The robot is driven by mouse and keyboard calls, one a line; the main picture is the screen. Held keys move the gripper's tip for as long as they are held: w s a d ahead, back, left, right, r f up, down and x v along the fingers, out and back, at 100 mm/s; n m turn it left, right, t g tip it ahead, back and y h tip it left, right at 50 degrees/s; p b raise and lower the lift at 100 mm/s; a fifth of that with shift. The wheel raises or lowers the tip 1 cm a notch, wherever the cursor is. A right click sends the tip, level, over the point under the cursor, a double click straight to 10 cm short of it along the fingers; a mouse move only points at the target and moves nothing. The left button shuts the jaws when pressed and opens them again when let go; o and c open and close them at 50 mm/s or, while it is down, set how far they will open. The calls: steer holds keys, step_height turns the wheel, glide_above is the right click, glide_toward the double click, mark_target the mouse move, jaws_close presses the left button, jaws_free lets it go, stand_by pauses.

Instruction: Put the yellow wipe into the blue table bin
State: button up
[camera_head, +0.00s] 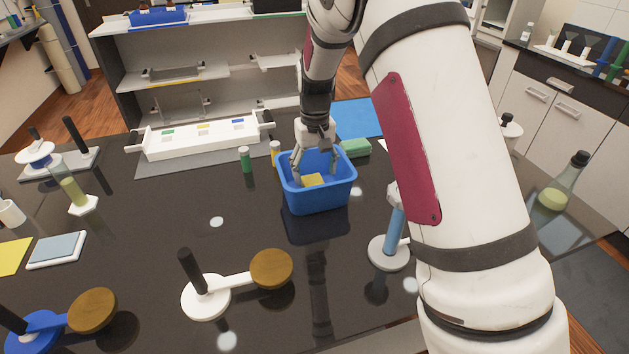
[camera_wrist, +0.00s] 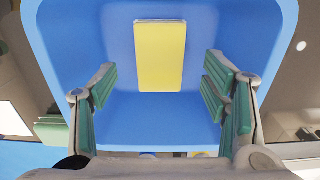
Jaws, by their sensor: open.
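The blue table bin (camera_head: 319,200) stands upright on the dark table near the middle of the head view. The yellow wipe (camera_head: 313,180) lies inside the bin; the wrist view shows it as a flat yellow rectangle (camera_wrist: 160,58) against the blue inside of the bin (camera_wrist: 110,50). My gripper (camera_head: 315,165) points down into the bin from above. In the wrist view its green-padded fingers (camera_wrist: 162,92) are spread wide with nothing between them. The wipe lies beyond the fingertips and no finger appears to touch it.
A green block (camera_head: 355,148) sits right behind the bin. A white holder with a wooden disc (camera_head: 271,268) is in front left, and a blue-handled stand (camera_head: 393,235) is at right.

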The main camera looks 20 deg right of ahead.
step_height(320, 180, up, 11)
stand_by(0.3)
steer(key=shift+f, duration=0.1)
stand_by(0.4)
steer(key=s+r+t, duration=0.2)
steer(key=s+r, duration=0.5)
steer(key=s, duration=0.5)
steer(key=s+r+t, duration=0.2)
steer(key=s+r, duration=0.4)
steer(key=s, duration=0.6)
steer(key=s+f+t, duration=0.1)
steer(key=s+f, duration=0.1)
steer(key=s, duration=0.7)
steer(key=shift+s+f, duration=0.3)
steer(key=shift+d, duration=0.1)
